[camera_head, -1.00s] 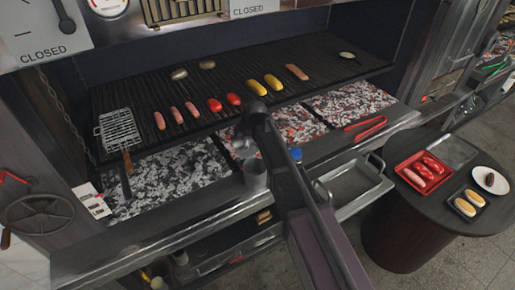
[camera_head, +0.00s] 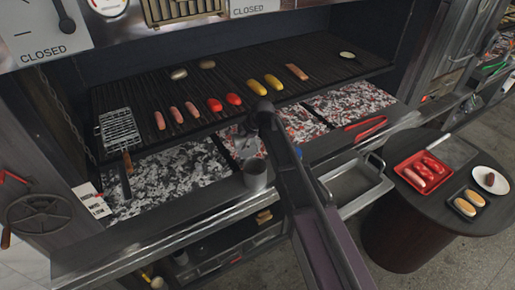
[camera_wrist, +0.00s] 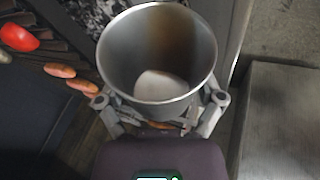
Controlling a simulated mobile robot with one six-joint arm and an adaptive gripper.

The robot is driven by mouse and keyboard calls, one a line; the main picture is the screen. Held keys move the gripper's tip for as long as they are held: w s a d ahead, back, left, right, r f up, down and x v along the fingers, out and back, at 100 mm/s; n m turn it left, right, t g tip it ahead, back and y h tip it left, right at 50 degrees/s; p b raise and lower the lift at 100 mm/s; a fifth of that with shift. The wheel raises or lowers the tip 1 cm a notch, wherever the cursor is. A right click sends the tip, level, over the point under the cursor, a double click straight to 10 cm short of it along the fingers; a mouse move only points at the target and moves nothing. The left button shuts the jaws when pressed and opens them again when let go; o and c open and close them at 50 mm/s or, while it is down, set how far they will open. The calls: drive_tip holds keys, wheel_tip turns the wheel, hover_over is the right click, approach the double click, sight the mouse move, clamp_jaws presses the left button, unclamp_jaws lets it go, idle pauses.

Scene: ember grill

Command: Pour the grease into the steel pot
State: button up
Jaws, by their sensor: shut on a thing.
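My gripper (camera_wrist: 160,112) is shut on a grey metal cup (camera_wrist: 125,80), with a finger on each side of it in the wrist view. The cup is open at the top. A brown stain runs down its inner wall, and its bottom looks pale; I cannot tell how much grease is in it. In the head view the cup (camera_head: 255,176) is near the front ledge, and I cannot tell whether it touches the ledge. A rectangular metal pan (camera_head: 354,187) with handles is to its right. I cannot make out a separate steel pot.
The grill grate (camera_head: 135,92) holds several sausages and vegetables and a wire basket (camera_head: 118,130). Coals (camera_head: 175,172) lie below it. Red tongs (camera_head: 366,128) lie on the ledge. A round dark table (camera_head: 405,245) at the right holds a red tray (camera_head: 408,182) and plates.

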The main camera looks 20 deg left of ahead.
drive_tip(key=shift+w+d+r+g+y, duration=0.15)
drive_tip(key=shift+r+g+y, duration=0.15)
drive_tip(key=shift+y, duration=0.1)
idle(0.3)
drive_tip(key=shift+w+d+r+m+g+y+b, duration=0.25)
drive_tip(key=shift+g+y+b, duration=0.3)
drive_tip(key=shift+y, duration=0.35)
drive_tip(key=shift+d, duration=0.1)
drive_tip(key=shift+r+b, duration=0.1)
drive_tip(key=shift+b, duration=0.2)
drive_tip(key=y+b, duration=0.1)
drive_tip(key=d+g+y+b, duration=0.1)
drive_tip(key=w+m+y+b, duration=0.1)
drive_tip(key=shift+d+r+g, duration=0.15)
drive_tip(key=shift+r+g, duration=0.1)
drive_tip(key=shift+g, duration=0.1)
drive_tip(key=y+b, duration=0.2)
drive_tip(key=w+d+r+m+g+y+b, duration=0.1)
drive_tip(key=b, duration=0.2)
drive_tip(key=shift+d+g+y, duration=0.3)
drive_tip(key=shift+y, duration=0.1)
